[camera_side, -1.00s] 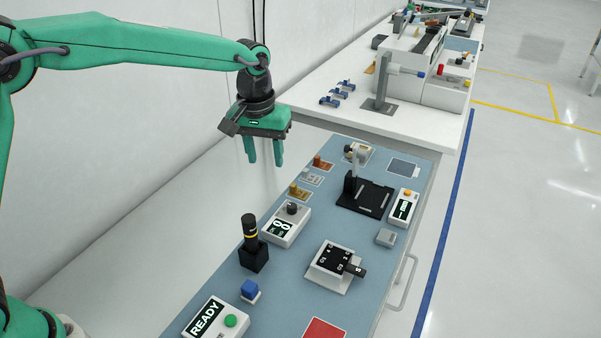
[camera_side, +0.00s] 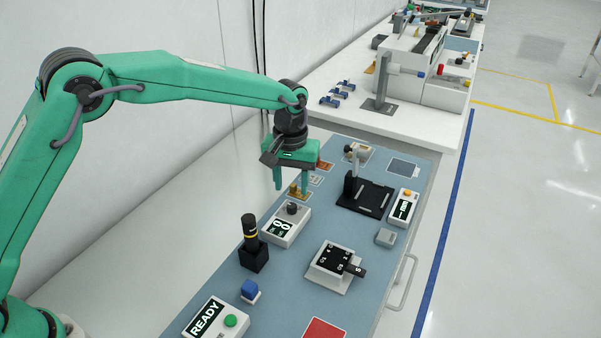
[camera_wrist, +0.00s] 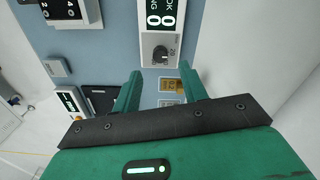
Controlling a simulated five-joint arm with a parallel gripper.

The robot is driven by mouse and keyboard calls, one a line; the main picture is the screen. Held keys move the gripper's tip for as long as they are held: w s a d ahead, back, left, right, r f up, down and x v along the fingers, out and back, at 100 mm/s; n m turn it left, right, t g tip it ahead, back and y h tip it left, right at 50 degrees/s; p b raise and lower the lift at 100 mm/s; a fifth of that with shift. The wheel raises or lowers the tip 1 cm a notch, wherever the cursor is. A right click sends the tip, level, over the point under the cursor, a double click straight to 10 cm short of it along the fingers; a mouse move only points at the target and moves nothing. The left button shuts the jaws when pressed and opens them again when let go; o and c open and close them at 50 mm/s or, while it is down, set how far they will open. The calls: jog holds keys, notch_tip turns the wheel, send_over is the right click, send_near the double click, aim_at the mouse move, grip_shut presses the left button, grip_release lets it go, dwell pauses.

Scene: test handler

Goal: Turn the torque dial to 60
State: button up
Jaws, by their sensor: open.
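A black dial (camera_side: 292,208) stands on a white box (camera_side: 272,239) with a dark display of large pale digits; I cannot read its setting surely. In the wrist view the dial (camera_wrist: 161,53) has small marks around it, and the display (camera_wrist: 160,14) is cut off by the top edge. My gripper (camera_side: 292,189) is open and empty, pointing down above and just behind the dial in the side view. In the wrist view the fingertips of my gripper (camera_wrist: 161,70) lie either side of the dial's line, apart from it.
A black holder with an upright black cylinder (camera_side: 250,232) stands left of the dial box. A block with a black numbered top (camera_side: 335,257) lies right. Small orange and yellow parts (camera_side: 324,165) sit behind. A READY box (camera_side: 216,318) is in front. Blue mat (camera_side: 300,295) between them is bare.

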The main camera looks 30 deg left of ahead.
aim_at(292, 205)
jog(key=shift+f, duration=3.05)
jog(key=shift+c, duration=0.4)
grip_shut()
